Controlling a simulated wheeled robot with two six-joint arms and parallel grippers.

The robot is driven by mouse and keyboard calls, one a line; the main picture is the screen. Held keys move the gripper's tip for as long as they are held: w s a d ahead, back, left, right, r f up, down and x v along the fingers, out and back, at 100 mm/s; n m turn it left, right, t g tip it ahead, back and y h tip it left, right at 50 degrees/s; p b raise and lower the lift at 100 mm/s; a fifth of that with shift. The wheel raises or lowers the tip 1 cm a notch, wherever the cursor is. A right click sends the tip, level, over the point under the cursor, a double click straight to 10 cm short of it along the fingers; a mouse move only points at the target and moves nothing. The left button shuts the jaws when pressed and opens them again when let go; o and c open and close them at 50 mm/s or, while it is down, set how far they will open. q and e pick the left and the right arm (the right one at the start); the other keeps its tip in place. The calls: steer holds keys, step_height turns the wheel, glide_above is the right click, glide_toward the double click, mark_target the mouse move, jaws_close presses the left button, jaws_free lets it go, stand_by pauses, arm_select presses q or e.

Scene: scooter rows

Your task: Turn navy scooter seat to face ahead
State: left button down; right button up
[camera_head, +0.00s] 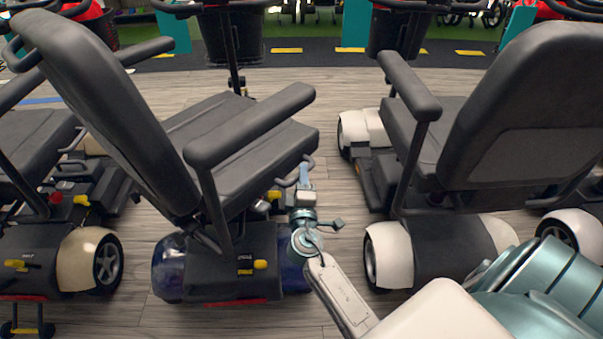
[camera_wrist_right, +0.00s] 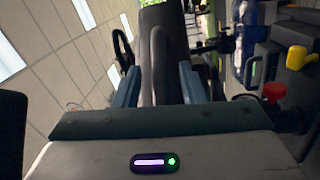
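The navy scooter (camera_head: 171,268) stands in the middle of the head view, its dark blue rear fenders low and its tiller at the far end. Its dark grey seat (camera_head: 240,135) is turned, with the backrest (camera_head: 105,105) at left and the cushion pointing to the right of straight ahead. My right gripper (camera_head: 303,174) is beside the cushion's right edge, at a grey looped lever (camera_head: 288,181). In the right wrist view the blue fingers (camera_wrist_right: 158,88) stand apart with a grey bar (camera_wrist_right: 148,65) between them. Firm contact cannot be told. My left gripper is not in view.
A white-fendered scooter (camera_head: 388,255) stands close on the right, and a cream-fendered one (camera_head: 82,262) on the left. An armrest (camera_head: 250,125) sticks out over the navy seat. Wooden floor (camera_head: 345,215) shows in the narrow gap to the right.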

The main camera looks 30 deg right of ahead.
steer(key=shift+x, duration=0.9)
steer(key=shift+c, duration=0.5)
jaws_close()
steer(key=shift+d, duration=0.1)
